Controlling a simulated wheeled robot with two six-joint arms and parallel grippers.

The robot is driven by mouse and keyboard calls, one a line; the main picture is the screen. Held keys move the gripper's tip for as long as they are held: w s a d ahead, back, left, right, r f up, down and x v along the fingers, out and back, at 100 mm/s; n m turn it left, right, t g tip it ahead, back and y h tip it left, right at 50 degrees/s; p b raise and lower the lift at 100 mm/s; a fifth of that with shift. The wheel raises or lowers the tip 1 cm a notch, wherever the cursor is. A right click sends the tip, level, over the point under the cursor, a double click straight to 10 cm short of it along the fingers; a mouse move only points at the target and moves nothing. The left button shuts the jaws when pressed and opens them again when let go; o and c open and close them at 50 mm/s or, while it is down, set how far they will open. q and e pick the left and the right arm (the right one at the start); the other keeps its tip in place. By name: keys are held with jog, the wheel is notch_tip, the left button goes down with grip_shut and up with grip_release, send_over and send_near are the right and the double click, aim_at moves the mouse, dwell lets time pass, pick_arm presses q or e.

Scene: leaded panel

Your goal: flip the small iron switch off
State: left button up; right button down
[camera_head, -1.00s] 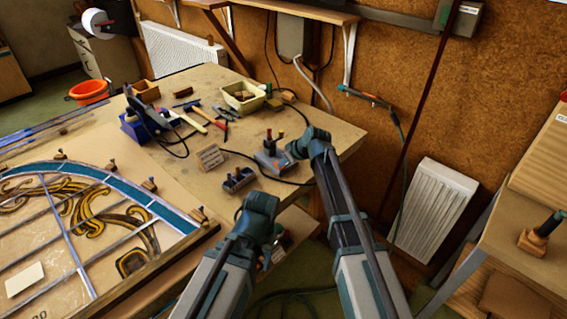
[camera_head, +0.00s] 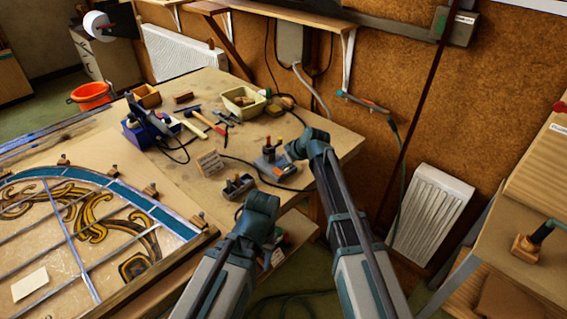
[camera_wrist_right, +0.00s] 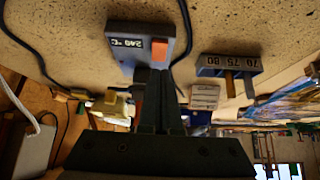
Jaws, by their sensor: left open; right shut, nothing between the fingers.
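The grey iron station (camera_head: 272,163) sits near the right end of the workbench. In the right wrist view, the station (camera_wrist_right: 128,45) has a lit display (camera_wrist_right: 130,43) reading 240 °C and an orange switch (camera_wrist_right: 158,52). My right gripper (camera_wrist_right: 160,75) is shut and empty, its fingertips right at the switch. I cannot tell if they touch it, or which way the switch is set. In the head view my right gripper (camera_head: 293,150) is beside the station. My left gripper (camera_head: 262,203) is open, low at the bench's front edge, away from the station.
A small block (camera_wrist_right: 229,64) marked 70, 75, 80 stands beside the station; it also shows in the head view (camera_head: 238,185). A dark cable (camera_wrist_right: 40,60) runs over the bench. A cream tray (camera_head: 240,99), hand tools and the leaded panel (camera_head: 85,230) lie further left.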

jog(key=s+f+p+v, duration=0.1)
jog(key=p+v, duration=0.6)
jog(key=v, duration=0.4)
jog(key=shift+d+r, duration=0.25)
jog(key=shift+d, duration=0.25)
jog(key=shift+s, duration=0.1)
jog(key=s+f+m+g+h+b, duration=0.1)
jog(key=s+f+m+g+h, duration=0.1)
jog(key=s, duration=1.2)
jog(key=s+f+m+g+h+b, duration=0.2)
jog(key=s+f+g+h, duration=0.2)
jog(key=s, duration=1)
jog(key=shift+s+f+m, duration=0.15)
jog(key=shift+f+m, duration=0.15)
jog(key=shift+f, duration=0.55)
